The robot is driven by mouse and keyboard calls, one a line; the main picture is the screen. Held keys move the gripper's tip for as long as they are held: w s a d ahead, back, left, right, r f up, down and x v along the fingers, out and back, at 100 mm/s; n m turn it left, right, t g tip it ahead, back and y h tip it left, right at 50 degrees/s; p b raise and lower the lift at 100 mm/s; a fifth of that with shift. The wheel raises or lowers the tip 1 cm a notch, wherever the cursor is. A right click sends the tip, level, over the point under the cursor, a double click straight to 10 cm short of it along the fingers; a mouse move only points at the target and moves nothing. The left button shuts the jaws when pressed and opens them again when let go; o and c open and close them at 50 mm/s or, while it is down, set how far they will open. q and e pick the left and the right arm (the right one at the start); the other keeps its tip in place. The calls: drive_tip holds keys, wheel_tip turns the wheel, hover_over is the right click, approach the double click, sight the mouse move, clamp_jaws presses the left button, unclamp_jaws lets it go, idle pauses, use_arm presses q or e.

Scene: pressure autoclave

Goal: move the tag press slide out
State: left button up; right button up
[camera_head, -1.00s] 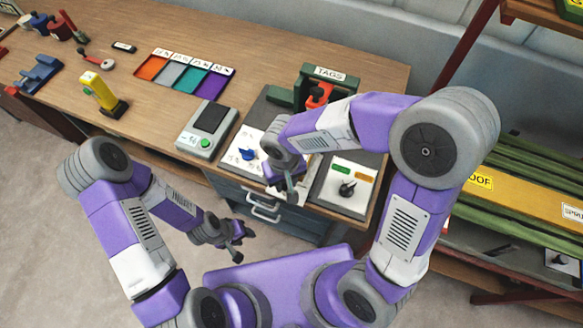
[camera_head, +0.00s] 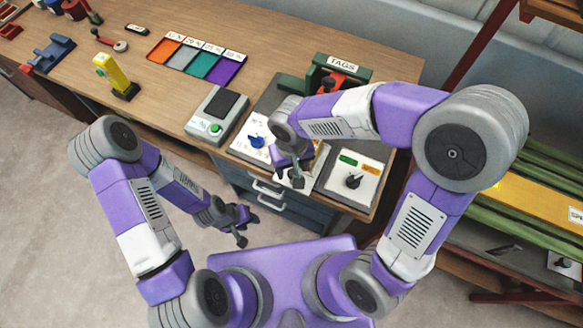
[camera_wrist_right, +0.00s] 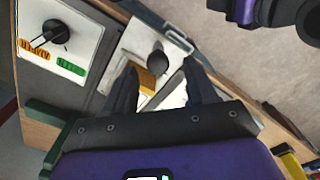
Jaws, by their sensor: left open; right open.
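The green tag press (camera_head: 320,72) with its TAGS sign and red part stands at the back right of the bench, partly behind my right arm. In the right wrist view, a white plate (camera_wrist_right: 138,38) with a round black knob (camera_wrist_right: 158,62) lies near the bench's front edge; I take it for the slide. A yellow-brown block (camera_wrist_right: 146,80) is beside the knob. My right gripper (camera_wrist_right: 161,88) is open, its fingers either side of the block and short of the knob in the picture; contact cannot be told. My left gripper (camera_head: 243,226) is open and empty, low in front of the bench.
A panel with a black dial and green and amber labels (camera_head: 366,164) is right of my right gripper. A blue-knob panel (camera_head: 254,142) and a grey device with a green button (camera_head: 213,122) are left. Drawer handles (camera_head: 268,189) jut from the front.

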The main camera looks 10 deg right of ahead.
wheel_tip(320, 180, up, 5)
drive_tip(key=shift+f+p, duration=0.1)
drive_tip(key=shift+p, duration=0.3)
drive_tip(key=shift+s, duration=0.1)
